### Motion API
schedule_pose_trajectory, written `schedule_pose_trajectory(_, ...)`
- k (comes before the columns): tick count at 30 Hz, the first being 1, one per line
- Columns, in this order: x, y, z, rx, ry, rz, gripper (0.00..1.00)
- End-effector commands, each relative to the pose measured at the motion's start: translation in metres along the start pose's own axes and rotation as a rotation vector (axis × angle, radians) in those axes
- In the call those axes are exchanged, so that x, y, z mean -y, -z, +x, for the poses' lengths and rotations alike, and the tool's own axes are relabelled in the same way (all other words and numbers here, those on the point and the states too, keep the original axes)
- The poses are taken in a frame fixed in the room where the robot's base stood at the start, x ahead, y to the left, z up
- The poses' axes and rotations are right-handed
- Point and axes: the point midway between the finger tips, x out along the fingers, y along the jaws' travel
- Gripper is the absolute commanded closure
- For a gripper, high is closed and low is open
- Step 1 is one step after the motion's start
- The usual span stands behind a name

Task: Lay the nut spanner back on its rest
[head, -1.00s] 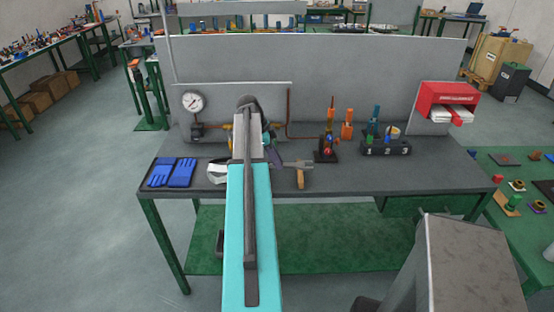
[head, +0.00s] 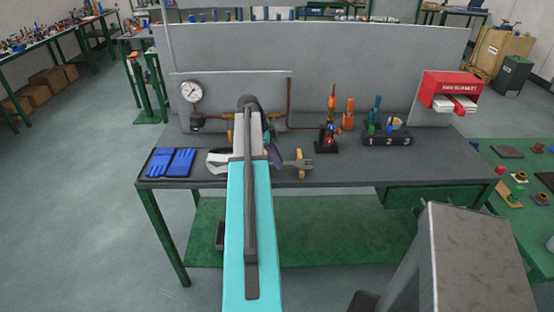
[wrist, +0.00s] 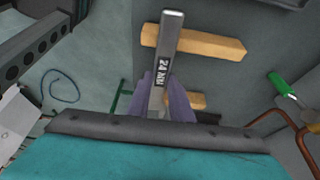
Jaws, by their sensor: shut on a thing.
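My gripper (wrist: 162,92) is shut on the nut spanner (wrist: 171,35), a grey steel bar marked 24 MM. In the wrist view the spanner points away from the purple fingers and crosses over a wooden bar of the rest (wrist: 215,45). A second wooden bar (wrist: 186,101) shows partly behind the fingers. In the head view the forked end of the spanner (head: 318,163) sticks out right of my gripper (head: 276,157), and the rest's wood (head: 301,175) shows on both sides of it. I cannot tell whether spanner and wood touch.
Blue gloves (head: 172,162) lie at the bench's left end. A pressure gauge (head: 191,92) and copper pipe (head: 289,105) stand behind. Right of the rest are a dark stand with red parts (head: 327,142) and a numbered block (head: 388,138).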

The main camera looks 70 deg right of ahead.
Motion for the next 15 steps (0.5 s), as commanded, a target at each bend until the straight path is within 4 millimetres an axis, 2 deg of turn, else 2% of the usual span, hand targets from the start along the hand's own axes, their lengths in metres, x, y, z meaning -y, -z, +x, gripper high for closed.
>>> schedule_pose_trajectory(1, 0.0, 0.0002, -0.0002, -0.001, 0.0, 0.0, 0.78)
schedule_pose_trajectory(4, 0.0, 0.0002, -0.0002, 0.0, 0.0, 0.0, 0.61)
schedule_pose_trajectory(5, 0.0, 0.0002, -0.0002, 0.0, 0.0, 0.0, 0.59)
schedule_pose_trajectory(15, -0.0001, -0.0002, -0.0007, 0.0, 0.0, 0.0, 0.59)
